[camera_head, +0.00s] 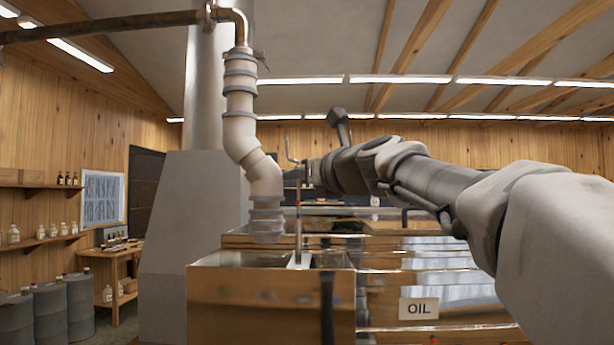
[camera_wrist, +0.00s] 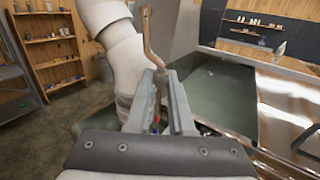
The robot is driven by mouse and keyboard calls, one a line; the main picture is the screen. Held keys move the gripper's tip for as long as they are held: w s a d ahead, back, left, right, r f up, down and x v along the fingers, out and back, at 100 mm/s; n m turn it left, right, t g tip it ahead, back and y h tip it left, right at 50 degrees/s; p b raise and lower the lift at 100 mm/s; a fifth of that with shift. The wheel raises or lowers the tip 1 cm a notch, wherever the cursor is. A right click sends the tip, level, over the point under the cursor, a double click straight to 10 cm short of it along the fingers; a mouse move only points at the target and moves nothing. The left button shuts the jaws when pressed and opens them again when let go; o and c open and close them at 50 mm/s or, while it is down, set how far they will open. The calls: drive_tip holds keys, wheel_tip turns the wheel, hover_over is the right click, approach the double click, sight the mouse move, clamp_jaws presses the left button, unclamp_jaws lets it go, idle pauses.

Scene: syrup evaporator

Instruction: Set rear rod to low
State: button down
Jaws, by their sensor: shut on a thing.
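A thin rod with a bent, crank-like top stands upright over the open metal pan (camera_head: 270,310). I take it to be the rear rod (camera_head: 298,222); no other rod is clear to me. In the wrist view its copper-coloured bent top (camera_wrist: 148,38) rises beyond the fingertips. My gripper (camera_head: 305,172) comes in from the right at the rod's upper part. In the wrist view my gripper (camera_wrist: 160,82) is shut on the rod, with the fingers on either side of it. The rod's lower end is hidden in the pan, and no low mark is readable.
A large white jointed pipe (camera_head: 240,130) drops close to the left of the rod. A wide grey stack (camera_head: 200,240) stands behind it. Grey drums (camera_head: 48,312) stand far left.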

sight(299, 192)
idle(0.3)
drive_tip(key=shift+f+b, duration=1.05)
drive_tip(key=shift+f, duration=0.5)
drive_tip(key=shift+w, duration=0.1)
drive_tip(key=c, duration=1)
unclamp_jaws()
drive_tip(key=shift+r, duration=0.1)
drive_tip(key=b+v, duration=0.2)
drive_tip(key=v, duration=1.5)
drive_tip(key=shift+s, duration=0.3)
